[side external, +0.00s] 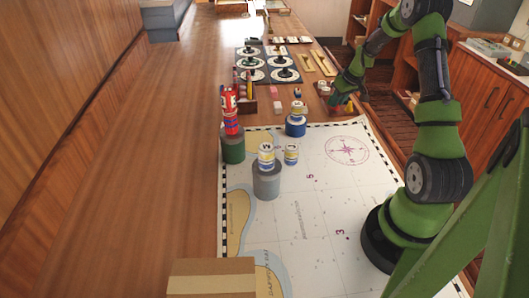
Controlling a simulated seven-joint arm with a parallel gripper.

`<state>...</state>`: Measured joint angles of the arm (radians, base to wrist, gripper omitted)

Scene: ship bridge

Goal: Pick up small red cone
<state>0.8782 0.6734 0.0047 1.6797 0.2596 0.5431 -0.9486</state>
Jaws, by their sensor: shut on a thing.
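My gripper (342,101) is at the far right edge of the table, beyond the chart. It is shut on a small red thing (348,104), which I take to be the small red cone. Only a little red shows at the fingertips, so its shape is hard to make out. The fingers and green wrist hide part of it.
The chart (330,215) covers the near table. On it stand a grey cylinder (266,182), a green cylinder (232,148) bearing a red figure (230,112), and a blue cylinder (295,128). Round dials (284,75) lie beyond. A cardboard box (211,280) is in front. The left table is clear.

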